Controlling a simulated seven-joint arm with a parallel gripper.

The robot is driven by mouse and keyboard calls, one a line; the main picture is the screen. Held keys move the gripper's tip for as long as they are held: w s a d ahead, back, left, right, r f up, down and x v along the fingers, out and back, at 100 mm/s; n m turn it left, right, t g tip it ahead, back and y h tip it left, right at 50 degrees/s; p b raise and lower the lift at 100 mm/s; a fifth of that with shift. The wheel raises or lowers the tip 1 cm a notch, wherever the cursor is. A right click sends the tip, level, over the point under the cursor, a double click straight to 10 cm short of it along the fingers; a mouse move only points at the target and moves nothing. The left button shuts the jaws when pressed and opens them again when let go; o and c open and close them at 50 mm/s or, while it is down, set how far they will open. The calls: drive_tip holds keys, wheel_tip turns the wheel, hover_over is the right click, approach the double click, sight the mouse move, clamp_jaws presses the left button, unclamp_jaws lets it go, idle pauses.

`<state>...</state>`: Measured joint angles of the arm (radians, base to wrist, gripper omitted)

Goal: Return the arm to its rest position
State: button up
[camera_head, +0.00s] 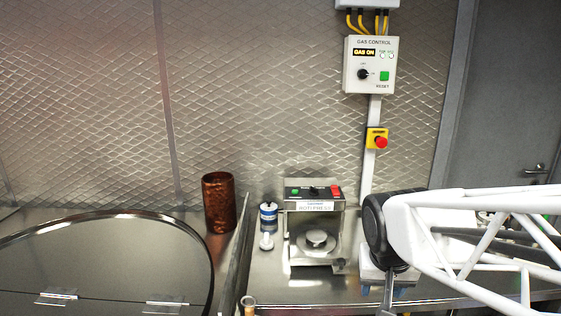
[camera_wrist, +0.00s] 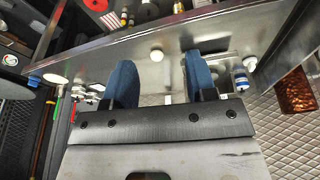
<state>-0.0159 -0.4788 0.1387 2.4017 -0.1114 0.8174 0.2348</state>
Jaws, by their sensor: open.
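My arm, a white lattice link with a black joint, reaches in from the right in the head view, over the right part of the steel counter (camera_head: 275,290). My gripper (camera_wrist: 157,80) shows in the wrist view with two blue fingers spread apart. Nothing is between the fingers, so it is open and empty.
A roti press (camera_head: 315,225) stands left of my arm. A blue-and-white canister (camera_head: 268,214) and a copper cylinder (camera_head: 219,203) stand farther left. A large round steel lid (camera_head: 110,265) lies at left. A gas control box (camera_head: 370,64) and emergency stop (camera_head: 377,139) are on the wall.

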drive_tip(key=s+n, duration=0.1)
drive_tip(key=s, duration=0.9)
drive_tip(key=shift+s+a+n+y, duration=0.15)
drive_tip(key=shift+a+n+y, duration=0.05)
drive_tip(key=shift+n+y, duration=0.1)
